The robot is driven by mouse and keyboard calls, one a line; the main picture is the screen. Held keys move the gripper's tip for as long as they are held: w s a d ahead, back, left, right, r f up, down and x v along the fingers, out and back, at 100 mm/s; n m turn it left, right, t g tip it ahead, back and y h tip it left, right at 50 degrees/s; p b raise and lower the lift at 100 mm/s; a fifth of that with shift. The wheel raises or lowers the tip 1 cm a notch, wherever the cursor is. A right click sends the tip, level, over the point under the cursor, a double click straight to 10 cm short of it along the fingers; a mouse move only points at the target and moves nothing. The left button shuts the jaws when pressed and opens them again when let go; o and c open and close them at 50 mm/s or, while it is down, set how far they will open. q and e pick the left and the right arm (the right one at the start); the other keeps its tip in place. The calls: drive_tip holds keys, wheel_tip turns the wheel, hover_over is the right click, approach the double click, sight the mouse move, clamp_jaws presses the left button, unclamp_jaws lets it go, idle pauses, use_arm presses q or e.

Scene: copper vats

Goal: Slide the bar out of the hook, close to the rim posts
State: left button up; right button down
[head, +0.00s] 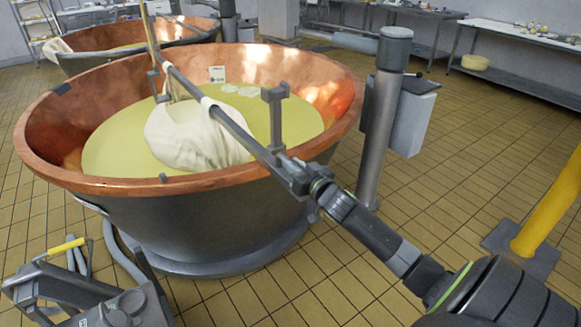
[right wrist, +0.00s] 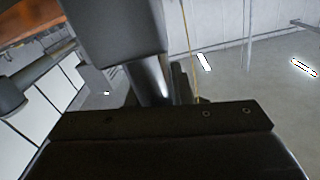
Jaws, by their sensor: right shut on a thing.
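The grey bar (head: 240,131) slants over the near right side of the copper vat (head: 62,130). Its far end is by the grey hook (head: 155,84) under a tan rope (head: 150,32); whether it is still inside the hook is unclear. A white cloth bundle (head: 187,137) hangs around the bar, low over the yellow liquid. My right gripper (head: 289,171) is shut on the bar's near end, just outside the rim. A grey upright rim post (head: 275,115) stands beside the bar there. My left gripper (head: 32,284) is at lower left, away from the bar, its fingers unclear.
A grey column (head: 381,125) stands right of the vat. A yellow post (head: 549,205) rises at the right. A second copper vat (head: 90,38) is behind. The rope also shows in the right wrist view (right wrist: 188,45).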

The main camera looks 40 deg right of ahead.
drive_tip(key=c, duration=1.4)
unclamp_jaws()
drive_tip(key=shift+s+d+f, duration=0.1)
drive_tip(key=shift+s+f, duration=0.1)
drive_tip(key=shift+f, duration=0.25)
use_arm(q)
drive_tip(key=shift+s+a, duration=0.1)
drive_tip(key=shift+a, duration=0.25)
use_arm(e)
drive_tip(key=shift+o, duration=0.4)
drive_tip(key=shift+r, duration=0.15)
drive_tip(key=shift+a, duration=0.25)
use_arm(q)
drive_tip(key=shift+d+f+b, duration=0.1)
drive_tip(key=shift+f+b, duration=1.4)
drive_tip(key=shift+b, duration=0.05)
use_arm(e)
drive_tip(key=s, duration=1.7)
drive_tip(key=shift+s+a, duration=0.15)
drive_tip(key=shift+a, duration=0.3)
